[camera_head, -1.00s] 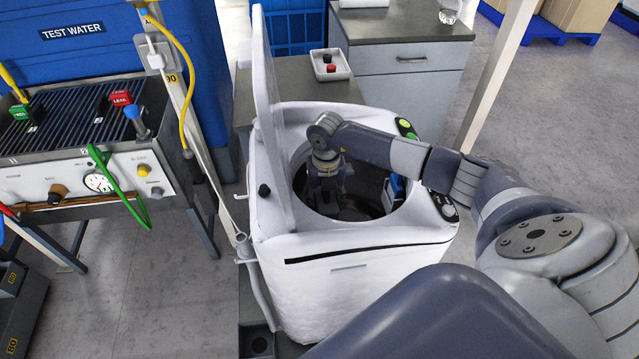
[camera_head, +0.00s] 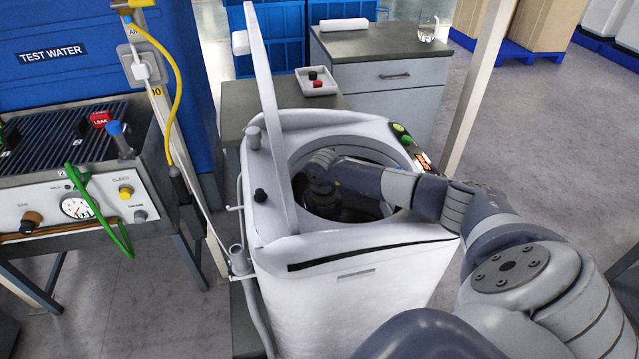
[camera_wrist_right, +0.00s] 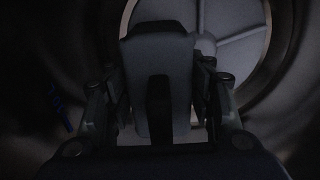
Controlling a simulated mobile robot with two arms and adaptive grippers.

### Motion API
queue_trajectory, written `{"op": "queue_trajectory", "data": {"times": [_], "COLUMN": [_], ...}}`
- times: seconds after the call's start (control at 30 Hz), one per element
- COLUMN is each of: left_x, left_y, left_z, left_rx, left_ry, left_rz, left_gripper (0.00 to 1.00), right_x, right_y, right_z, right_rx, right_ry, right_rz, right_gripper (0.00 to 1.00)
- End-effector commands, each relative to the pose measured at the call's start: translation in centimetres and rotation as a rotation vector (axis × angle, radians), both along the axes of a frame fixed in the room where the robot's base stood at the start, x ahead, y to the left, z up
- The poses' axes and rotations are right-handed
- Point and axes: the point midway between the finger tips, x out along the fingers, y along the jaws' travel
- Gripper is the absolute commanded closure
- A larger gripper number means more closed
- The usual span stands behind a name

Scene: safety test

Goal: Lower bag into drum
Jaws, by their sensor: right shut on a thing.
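The drum (camera_head: 352,213) is the dark round opening in the top of the white washing machine (camera_head: 350,290), whose lid (camera_head: 266,110) stands upright on the left. My right arm reaches over the machine's right rim, and its wrist bends down into the drum, so the gripper is mostly hidden in the head view. In the dim wrist view, my right gripper (camera_wrist_right: 158,95) has fingers on both sides of a dark grey object, apparently the bag (camera_wrist_right: 158,55). The drum's curved wall (camera_wrist_right: 287,90) surrounds it, with a pale ribbed disc beyond. My left gripper is out of view.
A test bench (camera_head: 80,185) with hoses and a gauge stands to the left. A grey cabinet (camera_head: 385,90) and a small white tray (camera_head: 318,82) are behind the machine. A pale post (camera_head: 475,95) stands at back right. A small blue item (camera_wrist_right: 60,106) shows in the wrist view.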

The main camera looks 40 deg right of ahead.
Motion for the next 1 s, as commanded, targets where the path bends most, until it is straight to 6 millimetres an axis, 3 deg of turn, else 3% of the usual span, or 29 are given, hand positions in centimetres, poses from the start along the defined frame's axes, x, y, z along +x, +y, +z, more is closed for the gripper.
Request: {"op": "queue_trajectory", "data": {"times": [0.3,0.33,0.4,0.43,0.8,1.0], "left_x": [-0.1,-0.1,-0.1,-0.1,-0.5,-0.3], "left_y": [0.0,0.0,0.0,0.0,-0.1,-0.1], "left_z": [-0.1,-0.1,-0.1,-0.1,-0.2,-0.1], "left_rx": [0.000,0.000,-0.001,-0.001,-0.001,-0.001], "left_ry": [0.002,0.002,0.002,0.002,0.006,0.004], "left_rz": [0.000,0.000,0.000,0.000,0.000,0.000], "left_gripper": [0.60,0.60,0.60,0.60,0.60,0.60], "right_x": [0.0,0.0,0.0,0.0,-0.1,0.1], "right_y": [-0.1,-0.1,-0.1,-0.1,-0.1,-0.2], "right_z": [0.0,0.0,0.0,0.0,0.0,2.5], "right_rx": [0.000,0.000,0.000,0.000,0.000,-0.002], "right_ry": [-0.001,-0.001,-0.001,-0.001,0.001,-0.004], "right_rz": [0.000,-0.001,-0.001,-0.001,-0.001,0.000], "right_gripper": [0.93,0.46,0.30,0.27,0.27,0.27]}}
